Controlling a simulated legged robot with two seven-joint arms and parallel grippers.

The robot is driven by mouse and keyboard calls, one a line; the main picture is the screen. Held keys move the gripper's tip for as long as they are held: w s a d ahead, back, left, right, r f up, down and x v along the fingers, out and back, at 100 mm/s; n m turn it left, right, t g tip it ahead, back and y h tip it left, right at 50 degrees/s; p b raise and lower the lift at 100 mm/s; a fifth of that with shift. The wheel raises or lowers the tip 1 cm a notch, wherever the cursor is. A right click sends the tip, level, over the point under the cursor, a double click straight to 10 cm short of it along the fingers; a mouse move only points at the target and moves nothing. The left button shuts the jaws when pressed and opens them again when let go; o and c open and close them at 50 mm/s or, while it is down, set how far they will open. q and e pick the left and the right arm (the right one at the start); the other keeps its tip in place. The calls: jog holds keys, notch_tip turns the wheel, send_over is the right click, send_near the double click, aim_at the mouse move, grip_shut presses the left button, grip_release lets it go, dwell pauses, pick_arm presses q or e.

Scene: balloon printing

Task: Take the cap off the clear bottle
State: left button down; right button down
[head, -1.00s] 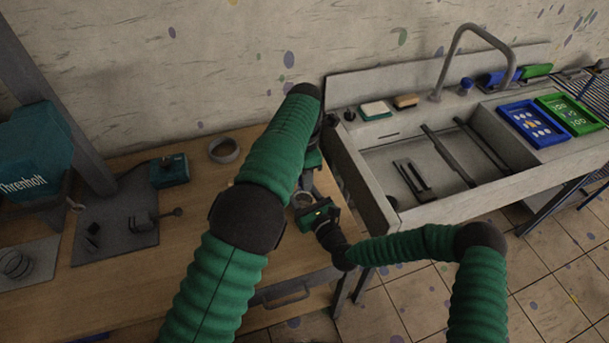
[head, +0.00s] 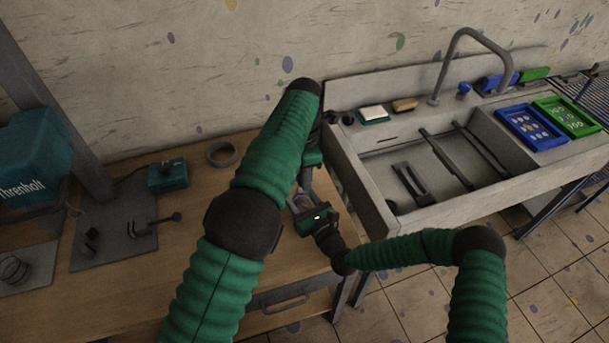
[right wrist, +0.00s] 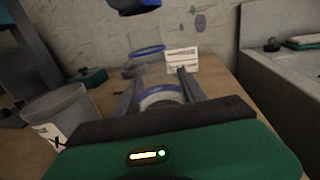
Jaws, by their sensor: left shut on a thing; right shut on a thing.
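The clear bottle (right wrist: 163,95) stands between the fingers of my right gripper (right wrist: 160,88); only its pale round upper part with some blue shows in the right wrist view. In the head view my right gripper (head: 302,205) is shut on it at the bench's right end. My left gripper (head: 306,182) reaches down just behind and above it, shut. At the top edge of the right wrist view is a dark blue piece (right wrist: 140,8), apparently the cap in my left gripper, cut off by the frame. My left forearm hides part of the bench.
A pale tub (right wrist: 62,115), a clear container with a blue rim (right wrist: 147,52) and a white card (right wrist: 182,61) stand nearby. The sink (head: 375,205) is close on the right.

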pick_arm(q)
jog(key=shift+r, duration=2)
pick_arm(e)
jog(key=c, duration=0.6)
grip_release()
